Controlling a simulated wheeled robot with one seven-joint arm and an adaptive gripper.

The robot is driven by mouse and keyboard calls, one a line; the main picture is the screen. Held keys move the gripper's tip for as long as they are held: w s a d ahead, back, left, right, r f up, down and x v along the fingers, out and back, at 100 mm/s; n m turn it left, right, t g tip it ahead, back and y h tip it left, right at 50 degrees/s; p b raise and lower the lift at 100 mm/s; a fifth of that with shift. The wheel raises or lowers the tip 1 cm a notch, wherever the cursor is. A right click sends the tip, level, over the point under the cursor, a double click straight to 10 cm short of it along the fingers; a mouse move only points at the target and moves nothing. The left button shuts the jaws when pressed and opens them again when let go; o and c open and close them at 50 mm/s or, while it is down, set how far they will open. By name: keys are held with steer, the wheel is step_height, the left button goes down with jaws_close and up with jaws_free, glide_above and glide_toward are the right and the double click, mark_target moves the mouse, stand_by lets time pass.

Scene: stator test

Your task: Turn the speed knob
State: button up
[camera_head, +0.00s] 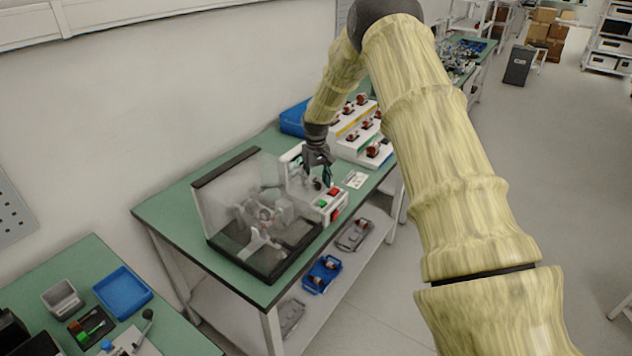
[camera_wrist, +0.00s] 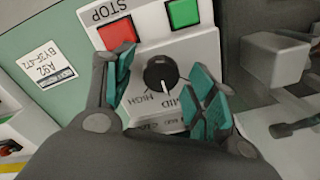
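The speed knob (camera_wrist: 161,73) is a round black dial with a white pointer line, on a white control panel (camera_wrist: 205,45). Labels HIGH and MID are printed beside it in the wrist view, and the pointer lies between them, close to MID. My gripper (camera_wrist: 166,88) is open, with one teal-padded finger on each side of the knob. The fingers look apart from the knob. In the head view my gripper (camera_head: 322,178) is over the control box (camera_head: 325,207) and hides the knob.
A red STOP button (camera_wrist: 118,33) and a green button (camera_wrist: 183,13) sit near the knob. A clear-covered test enclosure (camera_head: 235,205) stands left of the control box. A white rack (camera_head: 350,145) with several red-and-black parts and a blue bin (camera_head: 293,118) stand behind.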

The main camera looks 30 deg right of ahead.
steer(key=c, duration=0.8)
steer(key=shift+m, duration=0.3)
steer(key=m, duration=0.9)
steer(key=shift+m, duration=0.3)
steer(key=o, duration=1)
steer(key=shift+f, duration=0.1)
steer(key=shift+o, duration=0.2)
